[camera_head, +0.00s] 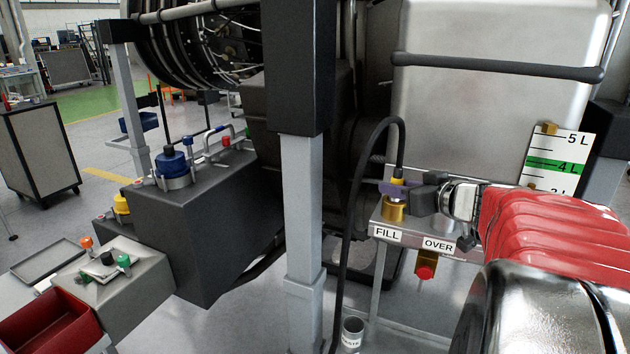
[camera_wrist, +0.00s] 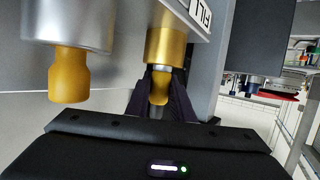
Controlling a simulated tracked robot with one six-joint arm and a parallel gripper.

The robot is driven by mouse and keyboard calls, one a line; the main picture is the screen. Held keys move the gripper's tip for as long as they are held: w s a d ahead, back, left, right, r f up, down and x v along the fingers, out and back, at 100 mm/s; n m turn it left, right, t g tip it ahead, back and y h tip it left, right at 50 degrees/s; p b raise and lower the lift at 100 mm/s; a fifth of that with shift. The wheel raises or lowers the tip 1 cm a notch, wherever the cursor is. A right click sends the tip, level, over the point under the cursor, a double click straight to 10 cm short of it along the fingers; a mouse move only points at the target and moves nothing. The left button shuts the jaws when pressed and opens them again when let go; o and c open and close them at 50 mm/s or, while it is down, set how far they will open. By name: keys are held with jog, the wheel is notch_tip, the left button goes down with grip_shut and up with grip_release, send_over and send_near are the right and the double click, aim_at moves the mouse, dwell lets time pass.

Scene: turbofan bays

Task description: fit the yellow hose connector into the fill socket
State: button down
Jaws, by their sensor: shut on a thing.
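The yellow hose connector (camera_head: 397,181) stands upright between the purple fingers of my gripper (camera_head: 394,190), with a black hose (camera_head: 378,130) looping up from its top. My gripper is shut on it. The brass fill socket (camera_head: 393,210) is directly below, behind the FILL label (camera_head: 387,234). In the wrist view, which is upside down, the connector (camera_wrist: 159,87) is between the fingers (camera_wrist: 160,95) and lines up with the brass socket (camera_wrist: 166,45). A narrow silver collar shows between them. I cannot tell how deep the connector sits.
A silver fitting with a yellow end (camera_wrist: 68,75) is beside the socket in the wrist view. The OVER label (camera_head: 438,244) is right of FILL. A metal tank (camera_head: 490,110) stands behind, with a level scale (camera_head: 557,165). A grey post (camera_head: 304,200) rises left of the hose.

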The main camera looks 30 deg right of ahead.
jog(key=c, duration=1.5)
grip_release()
jog(key=shift+o, duration=0.2)
jog(key=v, duration=1.3)
jog(key=shift+s, duration=0.35)
jog(key=shift+w+r, duration=0.15)
